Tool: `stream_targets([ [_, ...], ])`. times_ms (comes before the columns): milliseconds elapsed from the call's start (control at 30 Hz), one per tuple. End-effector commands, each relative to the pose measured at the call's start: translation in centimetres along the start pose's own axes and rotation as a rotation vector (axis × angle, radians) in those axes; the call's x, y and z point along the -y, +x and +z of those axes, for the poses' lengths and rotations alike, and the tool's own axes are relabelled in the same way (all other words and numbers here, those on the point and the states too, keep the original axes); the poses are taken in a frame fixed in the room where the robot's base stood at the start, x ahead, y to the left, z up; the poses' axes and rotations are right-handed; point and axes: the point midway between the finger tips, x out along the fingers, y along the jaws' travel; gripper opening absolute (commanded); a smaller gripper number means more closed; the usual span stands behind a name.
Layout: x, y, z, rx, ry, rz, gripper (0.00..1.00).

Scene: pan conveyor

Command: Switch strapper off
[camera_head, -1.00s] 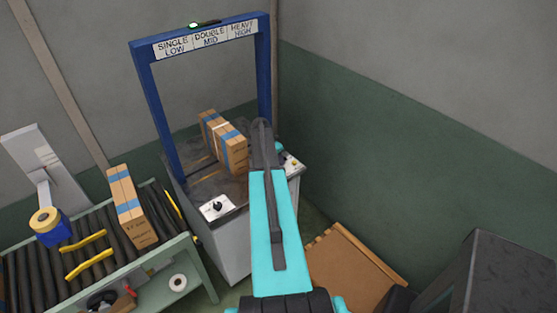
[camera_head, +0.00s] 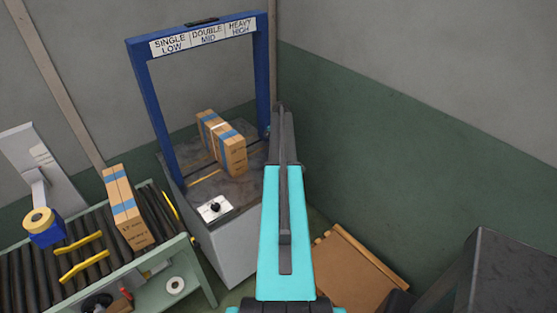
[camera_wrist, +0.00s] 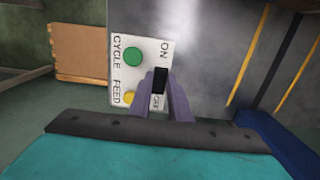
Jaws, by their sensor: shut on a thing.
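The strapper has a blue arch (camera_head: 264,75) over a grey machine top (camera_head: 240,190). A dark lamp bar (camera_head: 202,22) tops the arch. In the wrist view its white control panel (camera_wrist: 122,75) carries a green CYCLE button (camera_wrist: 134,56), a yellow FEED button (camera_wrist: 128,96) and a black switch (camera_wrist: 160,78) below the word ON. My gripper (camera_wrist: 161,90) has its fingers on either side of this switch and is shut on it; the lower label is partly covered. In the head view my arm hides the panel and fingertips.
A strapped carton (camera_head: 222,142) stands on the machine top near a black dial (camera_head: 215,207). Another carton (camera_head: 127,205) rests on the roller conveyor (camera_head: 40,275) at left. A brown board (camera_head: 350,270) leans at lower right, beside a dark cabinet (camera_head: 505,265).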

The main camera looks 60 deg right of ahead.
Motion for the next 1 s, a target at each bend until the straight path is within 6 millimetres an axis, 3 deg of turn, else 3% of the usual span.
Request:
stream_targets([
  [367,0.24,-0.17,-0.16,0.016,0.000,-0.007,0.00],
  [400,0.24,-0.17,-0.17,0.016,0.000,-0.008,0.22],
  [500,0.20,-0.15,-0.15,0.016,0.000,-0.006,0.36],
  [1000,0.05,-0.63,-0.13,0.017,0.000,-0.003,0.36],
])
